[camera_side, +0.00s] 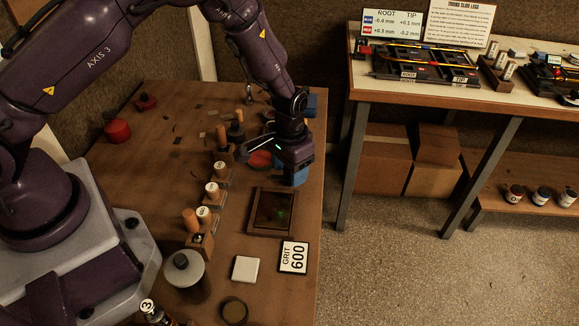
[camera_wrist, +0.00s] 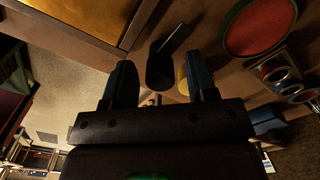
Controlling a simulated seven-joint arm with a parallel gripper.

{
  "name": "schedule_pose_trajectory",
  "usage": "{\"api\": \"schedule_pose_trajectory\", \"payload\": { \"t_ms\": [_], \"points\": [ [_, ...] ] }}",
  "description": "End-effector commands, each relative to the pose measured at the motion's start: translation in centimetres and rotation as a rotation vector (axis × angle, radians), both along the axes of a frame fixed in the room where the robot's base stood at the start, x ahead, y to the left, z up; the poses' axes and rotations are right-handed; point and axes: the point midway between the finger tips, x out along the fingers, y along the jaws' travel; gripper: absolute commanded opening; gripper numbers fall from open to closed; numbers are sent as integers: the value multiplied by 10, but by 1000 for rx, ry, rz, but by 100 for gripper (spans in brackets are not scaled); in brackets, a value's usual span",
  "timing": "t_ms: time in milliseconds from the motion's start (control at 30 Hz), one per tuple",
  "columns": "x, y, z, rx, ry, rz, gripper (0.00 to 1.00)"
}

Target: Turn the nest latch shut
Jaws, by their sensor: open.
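A dark latch-like piece (camera_wrist: 160,70), a round post with a flat lever slanting up to the right, stands between my fingers in the wrist view; it is probably the nest latch. It stands beside a brass-coloured panel in a wooden frame (camera_wrist: 85,18). My gripper (camera_wrist: 159,62) is open, one blue finger on each side of the post; I cannot tell whether either touches it. In the side view my gripper (camera_side: 297,179) is low over the bench's right edge, behind the framed dark panel (camera_side: 272,211). The latch is not distinguishable there.
A red disc (camera_side: 260,159) lies close to my gripper; it shows green-rimmed in the wrist view (camera_wrist: 258,25), near several ringed cups (camera_wrist: 283,74). Stamps with wooden handles (camera_side: 213,190) line the bench's middle.

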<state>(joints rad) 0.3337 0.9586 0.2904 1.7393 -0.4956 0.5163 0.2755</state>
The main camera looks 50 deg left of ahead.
Motion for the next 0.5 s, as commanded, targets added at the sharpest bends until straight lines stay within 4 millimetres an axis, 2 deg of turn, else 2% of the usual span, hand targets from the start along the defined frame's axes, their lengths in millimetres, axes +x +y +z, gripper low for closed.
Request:
{"api": "schedule_pose_trajectory", "payload": {
  "t_ms": [67, 300, 500],
  "points": [
    [0, 0, 0, 0, 0, 0, 52],
    [0, 0, 0, 0, 0, 0, 3],
    [0, 0, 0, 0, 1, 8, 3]
  ]
}}
